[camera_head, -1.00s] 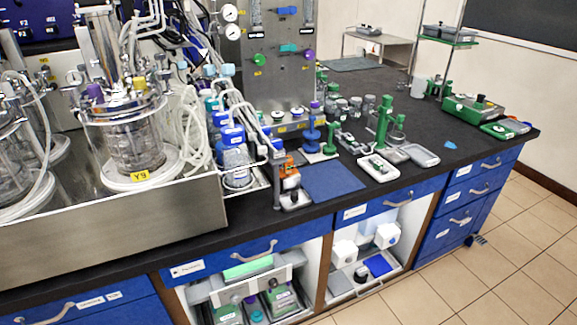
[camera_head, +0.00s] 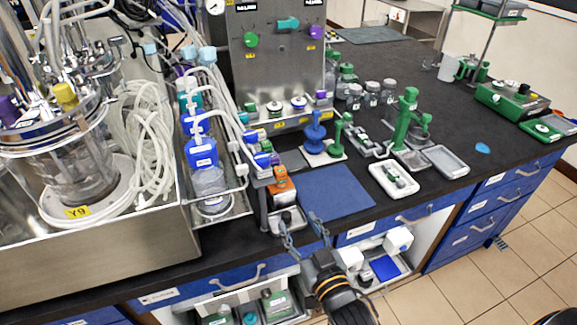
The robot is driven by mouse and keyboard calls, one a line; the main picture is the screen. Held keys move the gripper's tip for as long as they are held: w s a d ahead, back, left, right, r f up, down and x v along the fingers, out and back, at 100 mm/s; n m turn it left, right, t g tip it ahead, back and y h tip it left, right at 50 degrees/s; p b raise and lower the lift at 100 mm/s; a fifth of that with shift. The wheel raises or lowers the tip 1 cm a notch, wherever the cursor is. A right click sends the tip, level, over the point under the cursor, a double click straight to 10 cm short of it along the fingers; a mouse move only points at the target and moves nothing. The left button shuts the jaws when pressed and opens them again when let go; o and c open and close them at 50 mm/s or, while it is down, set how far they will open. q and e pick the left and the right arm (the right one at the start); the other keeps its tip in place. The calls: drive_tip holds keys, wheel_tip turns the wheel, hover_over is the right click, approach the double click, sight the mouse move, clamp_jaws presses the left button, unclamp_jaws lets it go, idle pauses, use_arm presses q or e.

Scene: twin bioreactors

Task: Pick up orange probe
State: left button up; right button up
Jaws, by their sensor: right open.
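The orange probe appears to be the orange piece (camera_head: 281,191) near the front of the bench, just left of the blue mat (camera_head: 336,192). Its lower part is hidden or too small to make out. My right gripper (camera_head: 301,223) reaches in from the bottom. Its two thin fingers are spread apart, with nothing visible between them. It is in front of the orange piece, close to the bench's front edge, and looks apart from it. My left gripper is not in view.
A small grey tray (camera_head: 289,220) sits just in front of the orange piece. Bottles with blue caps (camera_head: 203,153) and tubing stand to the left. A blue stand (camera_head: 315,132) and a white tray (camera_head: 394,179) are nearby. The blue mat is bare.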

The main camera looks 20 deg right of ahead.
wheel_tip(320, 180, up, 2)
drive_tip(key=p, duration=0.1)
approach(282, 174)
drive_tip(key=w, duration=0.2)
drive_tip(key=w+f, duration=0.1)
drive_tip(key=shift+w+a+t, duration=0.25)
drive_tip(key=shift+a+t, duration=0.05)
drive_tip(key=shift+a, duration=0.05)
drive_tip(key=shift+w, duration=0.55)
drive_tip(key=shift+w+r+p, duration=0.15)
drive_tip(key=shift+w+p, duration=0.1)
drive_tip(key=shift+p, duration=0.05)
drive_tip(key=w+p, duration=0.1)
drive_tip(key=w, duration=0.3)
drive_tip(key=shift+w+r, duration=0.1)
drive_tip(key=shift+w, duration=0.3)
clamp_jaws()
